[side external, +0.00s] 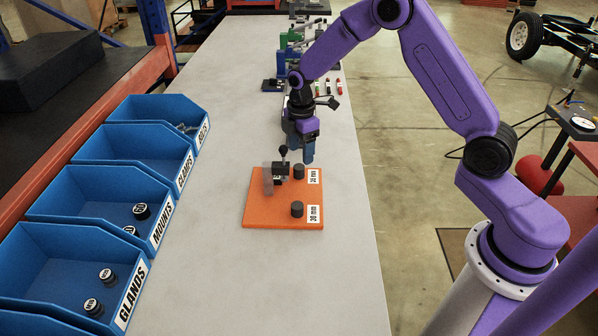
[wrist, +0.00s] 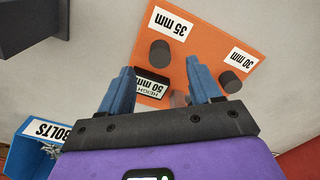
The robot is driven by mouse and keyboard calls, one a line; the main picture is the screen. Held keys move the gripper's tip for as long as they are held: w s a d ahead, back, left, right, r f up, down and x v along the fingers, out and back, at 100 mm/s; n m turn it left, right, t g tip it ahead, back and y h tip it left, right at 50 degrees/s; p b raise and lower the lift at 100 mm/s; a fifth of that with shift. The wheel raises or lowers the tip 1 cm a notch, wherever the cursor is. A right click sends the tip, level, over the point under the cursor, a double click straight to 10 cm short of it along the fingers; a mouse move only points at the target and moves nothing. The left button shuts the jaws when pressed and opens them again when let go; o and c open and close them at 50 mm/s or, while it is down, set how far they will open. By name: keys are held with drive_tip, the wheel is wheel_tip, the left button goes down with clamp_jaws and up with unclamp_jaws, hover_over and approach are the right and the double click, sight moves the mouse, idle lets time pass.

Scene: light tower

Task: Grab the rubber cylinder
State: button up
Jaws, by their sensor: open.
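Two dark cylinders, either of which could be the rubber cylinder, stand upright on an orange board (side external: 262,212). One stands by the far label (side external: 299,171), which reads 35 mm in the wrist view (wrist: 160,53). The other stands by the 30 mm label (side external: 297,209), at the right in the wrist view (wrist: 230,81). My gripper (side external: 307,160) is open and empty, with blue fingers above the board's far side. In the wrist view, the 35 mm cylinder appears between and beyond the fingertips (wrist: 160,67), with no visible contact.
A black block with a knobbed lever (side external: 281,168) stands on the board beside the cylinders, with a clear piece at its left. Blue bins (side external: 100,190) line the table's left edge. Green and grey fixtures (side external: 292,50) stand farther back. The near grey tabletop is clear.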

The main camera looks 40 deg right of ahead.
sight(298, 167)
drive_tip(key=shift+w+a+f, duration=0.1)
drive_tip(key=shift+a+f, duration=0.1)
drive_tip(key=shift+f, duration=1.5)
drive_tip(key=shift+w+a+f, duration=0.1)
drive_tip(key=shift+a+f, duration=0.05)
drive_tip(key=shift+f, duration=1.5)
drive_tip(key=c, duration=1.1)
